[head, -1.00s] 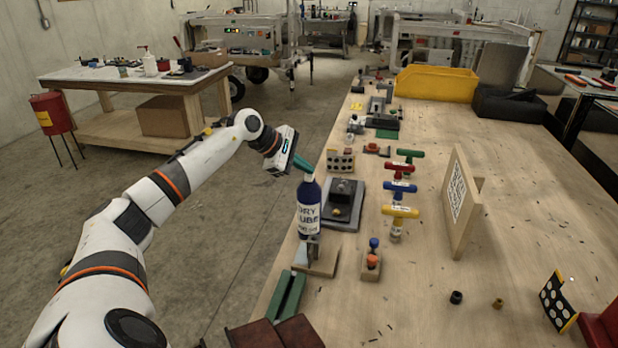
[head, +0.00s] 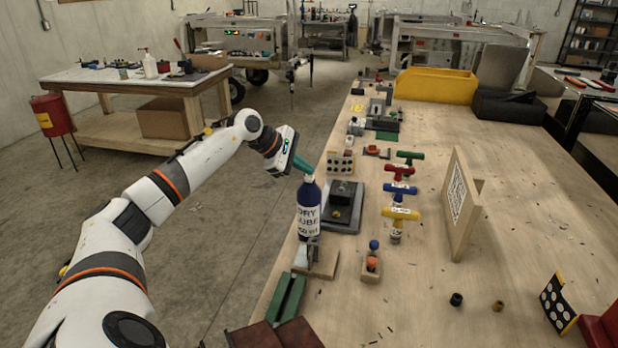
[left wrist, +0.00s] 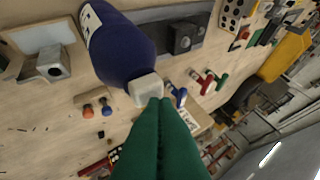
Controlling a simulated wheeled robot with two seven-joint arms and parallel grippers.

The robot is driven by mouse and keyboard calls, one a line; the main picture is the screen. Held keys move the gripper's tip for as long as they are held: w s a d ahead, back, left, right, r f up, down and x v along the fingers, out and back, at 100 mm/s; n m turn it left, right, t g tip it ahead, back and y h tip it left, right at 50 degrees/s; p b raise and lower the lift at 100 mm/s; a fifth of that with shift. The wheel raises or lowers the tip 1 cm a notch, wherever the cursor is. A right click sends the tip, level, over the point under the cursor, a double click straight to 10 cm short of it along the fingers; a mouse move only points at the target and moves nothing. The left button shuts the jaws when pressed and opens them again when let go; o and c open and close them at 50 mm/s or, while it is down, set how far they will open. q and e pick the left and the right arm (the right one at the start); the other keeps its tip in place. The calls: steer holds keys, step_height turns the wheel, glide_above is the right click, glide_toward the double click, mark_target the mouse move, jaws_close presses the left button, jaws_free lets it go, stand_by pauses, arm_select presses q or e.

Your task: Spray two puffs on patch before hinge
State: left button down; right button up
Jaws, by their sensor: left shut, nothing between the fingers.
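A dark blue spray bottle (head: 309,212) with a white label reading "DRY LUBE" stands upright near the left edge of the workbench. In the left wrist view the blue bottle (left wrist: 122,48) has a pale cap or nozzle (left wrist: 146,88). My left gripper (head: 304,166) is shut and empty, its green fingers at the bottle's top; they also show in the left wrist view (left wrist: 155,112), seeming to touch the cap. A metal bracket on a wooden base (head: 316,260) stands just in front of the bottle. I cannot pick out the patch or the hinge for certain. My right gripper is not in view.
A dark plate with a black block (head: 342,205) lies right behind the bottle. Coloured T-handles (head: 400,212) stand to its right, beside an upright wooden panel (head: 461,200). A small base with blue and orange knobs (head: 372,265) is nearer. The bench's right middle is mostly clear.

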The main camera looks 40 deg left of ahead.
mark_target(304, 182)
arm_select(q)
steer(key=shift+r+p, duration=1.9)
steer(key=shift+r, duration=1.1)
steer(key=shift+f, duration=0.1)
